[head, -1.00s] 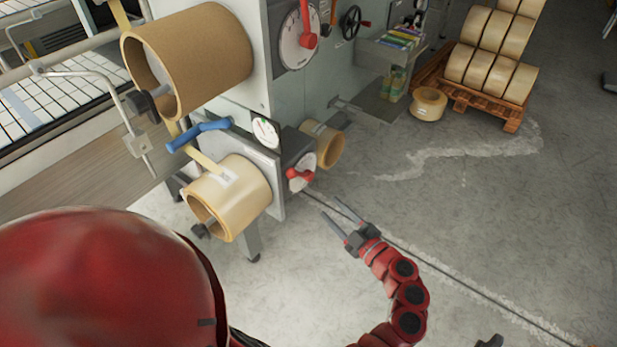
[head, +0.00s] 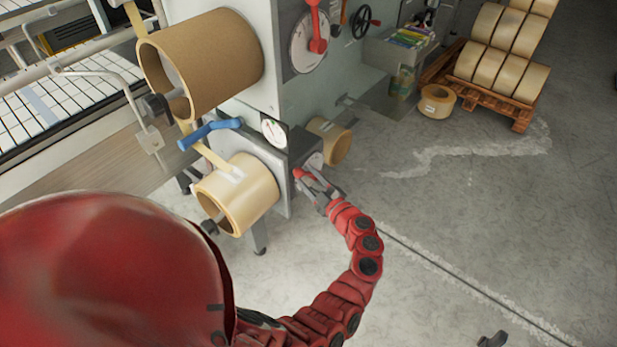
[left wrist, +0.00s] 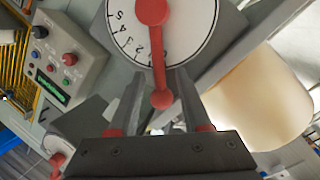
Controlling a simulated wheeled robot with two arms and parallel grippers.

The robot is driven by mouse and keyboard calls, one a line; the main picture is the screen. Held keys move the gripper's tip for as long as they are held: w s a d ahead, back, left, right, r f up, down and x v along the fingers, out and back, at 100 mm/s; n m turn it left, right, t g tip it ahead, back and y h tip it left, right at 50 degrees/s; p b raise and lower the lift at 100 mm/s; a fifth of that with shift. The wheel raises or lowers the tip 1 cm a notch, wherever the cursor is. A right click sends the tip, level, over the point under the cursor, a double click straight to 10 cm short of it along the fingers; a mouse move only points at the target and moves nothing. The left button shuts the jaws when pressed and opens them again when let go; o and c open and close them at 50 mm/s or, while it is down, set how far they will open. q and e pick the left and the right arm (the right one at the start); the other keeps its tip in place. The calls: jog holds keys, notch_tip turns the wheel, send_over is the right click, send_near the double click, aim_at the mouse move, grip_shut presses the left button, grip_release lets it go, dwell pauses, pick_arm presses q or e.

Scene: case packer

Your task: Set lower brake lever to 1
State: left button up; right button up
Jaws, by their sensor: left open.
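The lower brake dial (head: 315,161) with its red lever (head: 299,174) is low on the machine's side in the head view. In the left wrist view the white dial (left wrist: 185,35) fills the top, and its red lever (left wrist: 157,60) points down among the low numbers. The lever partly covers the scale, so I cannot tell its exact number. My left gripper (head: 306,180) is at the lever. In the left wrist view its open fingers (left wrist: 158,98) stand on either side of the lever's round end, with gaps visible.
An upper dial (head: 300,50) with a red lever (head: 317,28) sits above. A tan tape roll (head: 252,195) and a blue handle (head: 210,131) are left of the lower dial. A pallet (head: 521,113) with rolls stands at the back right. The floor to the right is clear.

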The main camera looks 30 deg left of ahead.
pick_arm(q)
grip_shut()
dwell(1.3)
